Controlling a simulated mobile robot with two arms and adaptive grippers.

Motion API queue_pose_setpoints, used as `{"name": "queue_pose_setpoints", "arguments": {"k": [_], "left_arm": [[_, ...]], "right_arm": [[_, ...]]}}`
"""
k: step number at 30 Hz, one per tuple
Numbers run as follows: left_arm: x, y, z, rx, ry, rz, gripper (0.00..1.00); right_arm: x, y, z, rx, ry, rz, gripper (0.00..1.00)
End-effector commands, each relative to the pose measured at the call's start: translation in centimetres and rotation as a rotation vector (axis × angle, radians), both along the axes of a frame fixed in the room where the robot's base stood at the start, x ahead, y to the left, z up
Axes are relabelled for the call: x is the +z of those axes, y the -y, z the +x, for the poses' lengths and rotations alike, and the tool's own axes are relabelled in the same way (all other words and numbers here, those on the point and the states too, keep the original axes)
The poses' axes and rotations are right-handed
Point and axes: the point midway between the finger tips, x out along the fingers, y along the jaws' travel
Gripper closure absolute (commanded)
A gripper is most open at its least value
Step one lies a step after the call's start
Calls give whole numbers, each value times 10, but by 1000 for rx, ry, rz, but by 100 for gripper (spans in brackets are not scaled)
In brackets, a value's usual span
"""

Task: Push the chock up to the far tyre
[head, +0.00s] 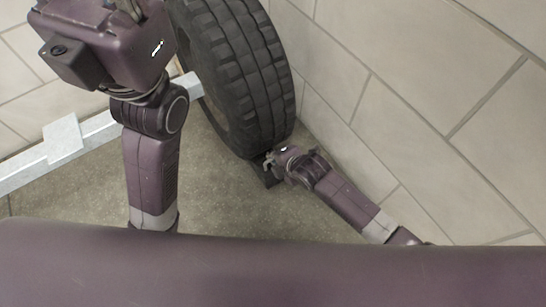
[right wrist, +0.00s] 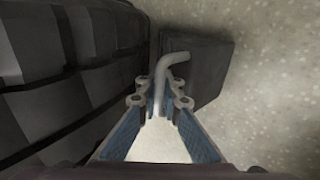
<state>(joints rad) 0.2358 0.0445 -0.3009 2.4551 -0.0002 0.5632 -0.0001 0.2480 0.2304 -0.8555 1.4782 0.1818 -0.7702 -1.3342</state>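The tyre (head: 240,75) is black with blocky tread and stands upright near the wall. It fills the left side of the right wrist view (right wrist: 60,80). The chock (head: 271,179) is a dark block on the floor by the tyre's foot, mostly hidden by my gripper. In the right wrist view the chock (right wrist: 205,65) lies just right of the tread; I cannot tell if they touch. A bent grey handle (right wrist: 163,75) rises from it. My right gripper (head: 270,161) has its fingers closed around this handle. My left gripper is mostly cut off at the top edge.
A pale tiled wall (head: 400,110) runs close along the right of the tyre and my right arm. A light metal frame beam (head: 100,130) crosses at left to the wheel. The floor (head: 225,200) between my arms is clear.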

Motion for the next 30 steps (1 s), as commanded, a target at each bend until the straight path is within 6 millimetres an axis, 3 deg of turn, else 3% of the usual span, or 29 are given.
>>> {"name": "queue_pose_setpoints", "arguments": {"k": [13,15,19,30], "left_arm": [[0,0,-1,0,5,0,60],[1,0,-1,0,6,-1,60],[1,0,-2,0,7,-1,60],[2,-1,-4,2,14,-3,60]], "right_arm": [[1,-7,10,1,5,3,100],[1,-7,10,1,5,3,88],[1,-7,10,0,6,4,74],[3,-5,9,-1,4,2,74]]}}
